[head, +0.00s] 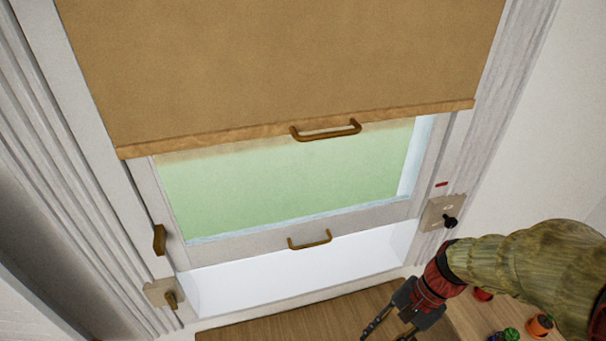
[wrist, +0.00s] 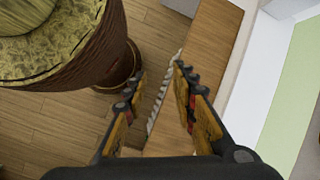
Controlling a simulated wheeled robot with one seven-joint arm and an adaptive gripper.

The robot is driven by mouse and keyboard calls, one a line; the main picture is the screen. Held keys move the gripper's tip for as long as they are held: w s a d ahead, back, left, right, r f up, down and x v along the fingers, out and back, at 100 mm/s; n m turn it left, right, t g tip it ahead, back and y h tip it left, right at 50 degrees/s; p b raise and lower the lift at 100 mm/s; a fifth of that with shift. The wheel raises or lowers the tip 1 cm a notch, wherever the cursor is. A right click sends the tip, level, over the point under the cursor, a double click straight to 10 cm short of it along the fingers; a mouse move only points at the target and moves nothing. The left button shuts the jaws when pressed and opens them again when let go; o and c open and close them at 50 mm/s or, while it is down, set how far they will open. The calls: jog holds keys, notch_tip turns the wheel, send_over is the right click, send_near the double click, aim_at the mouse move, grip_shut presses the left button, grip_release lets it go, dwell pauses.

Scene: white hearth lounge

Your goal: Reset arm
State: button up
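My arm reaches in from the right edge of the head view, and my gripper (head: 388,336) hangs low in front of the window, above a wooden surface. In the wrist view my gripper (wrist: 159,72) has its two toothed fingers spread apart, with nothing held between them. A pale, twisted strip (wrist: 164,95) shows below the gap between the fingers, along the edge of a wooden board. The fingertips look clear of the window and its handles.
A window sash (head: 228,246) with a brass handle (head: 310,240) stands ahead, under a tan blind (head: 280,60) with its own handle (head: 327,131). A latch plate (head: 443,212) is on the right frame. Small orange (head: 540,326) and green (head: 511,334) objects lie on wood beside my arm.

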notch_tip(320, 180, up, 9)
jog(key=s+d+n+t+h+b, duration=0.1)
jog(key=n+t+h+b, duration=0.4)
jog(key=n+t+b, duration=0.2)
jog(key=n+b, duration=0.2)
jog(key=shift+s+d+n, duration=0.3)
jog(key=shift+s, duration=0.1)
